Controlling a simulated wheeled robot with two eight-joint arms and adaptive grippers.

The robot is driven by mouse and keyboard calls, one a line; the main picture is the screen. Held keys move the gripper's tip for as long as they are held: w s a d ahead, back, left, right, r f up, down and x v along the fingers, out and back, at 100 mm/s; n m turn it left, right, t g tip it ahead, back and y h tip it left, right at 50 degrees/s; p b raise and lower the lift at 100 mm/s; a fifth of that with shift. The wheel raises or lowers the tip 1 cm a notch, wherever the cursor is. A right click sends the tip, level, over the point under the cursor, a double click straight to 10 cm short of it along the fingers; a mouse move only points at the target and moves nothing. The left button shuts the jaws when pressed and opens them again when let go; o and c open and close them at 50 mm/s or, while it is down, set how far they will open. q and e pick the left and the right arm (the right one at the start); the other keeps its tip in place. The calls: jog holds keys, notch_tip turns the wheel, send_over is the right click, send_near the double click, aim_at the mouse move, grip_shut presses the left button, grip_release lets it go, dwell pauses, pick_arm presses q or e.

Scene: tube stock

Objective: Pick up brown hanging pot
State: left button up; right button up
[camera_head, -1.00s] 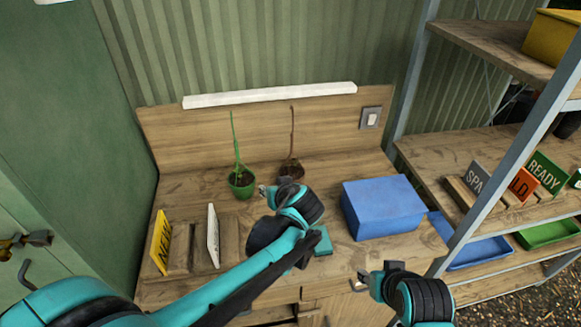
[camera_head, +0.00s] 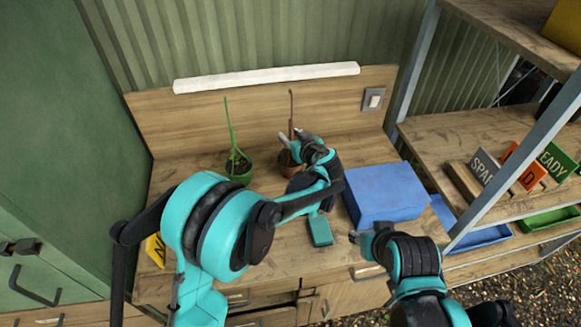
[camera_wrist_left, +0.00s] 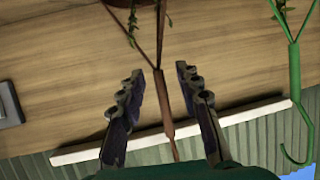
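The brown hanging pot (camera_head: 286,163) stands on the bench, partly hidden behind my left gripper. Its thin brown hanger (camera_head: 291,108) rises upright against the back board. My left gripper (camera_head: 294,139) is at the hanger, above the pot. In the left wrist view, my left gripper (camera_wrist_left: 160,74) is open, and the brown hanger (camera_wrist_left: 166,110) runs between its two fingers with gaps on both sides. The pot's edge (camera_wrist_left: 128,3) shows at the top there. My right gripper (camera_head: 359,238) is near the bench's front edge; its finger opening is unclear.
A green hanging pot (camera_head: 238,168) with a green hanger stands left of the brown one. A blue box (camera_head: 385,196) is to the right, and a small teal block (camera_head: 320,230) lies in front. A shelf rack (camera_head: 480,150) stands at the right.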

pick_arm(q)
jog(key=shift+w+a+f, duration=0.1)
jog(key=shift+w+f, duration=0.1)
jog(key=shift+w, duration=0.1)
jog(key=shift+s+r, duration=0.1)
jog(key=shift+c, duration=0.3)
grip_shut()
jog(key=shift+r, duration=0.15)
